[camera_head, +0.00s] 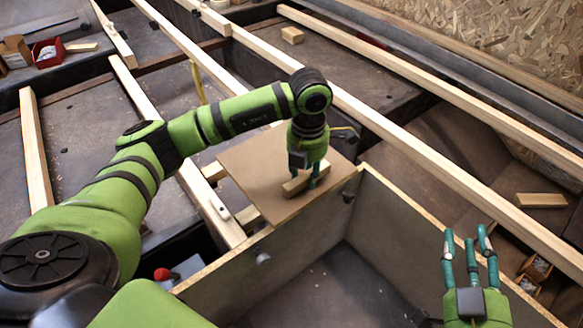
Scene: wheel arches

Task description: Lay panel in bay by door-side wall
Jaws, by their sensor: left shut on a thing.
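A flat brown panel (252,168) is in the middle of the head view, with a short pale wooden block (296,184) on its upper face. My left gripper (303,184) points down over the panel, with its fingers closed around the block. The panel is over the pale timber rails, beside the corner of a plywood-walled box. I cannot tell whether it rests on the rails or hangs just above them. My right gripper (468,242) is at the lower right, fingers up and spread apart, empty.
Long timber battens (400,68) cross the dark floor and divide it into bays. The plywood box (400,228) is open in front. A chipboard wall (520,35) stands at upper right. A red bin (48,52) is at upper left. A loose wood piece (541,200) lies right.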

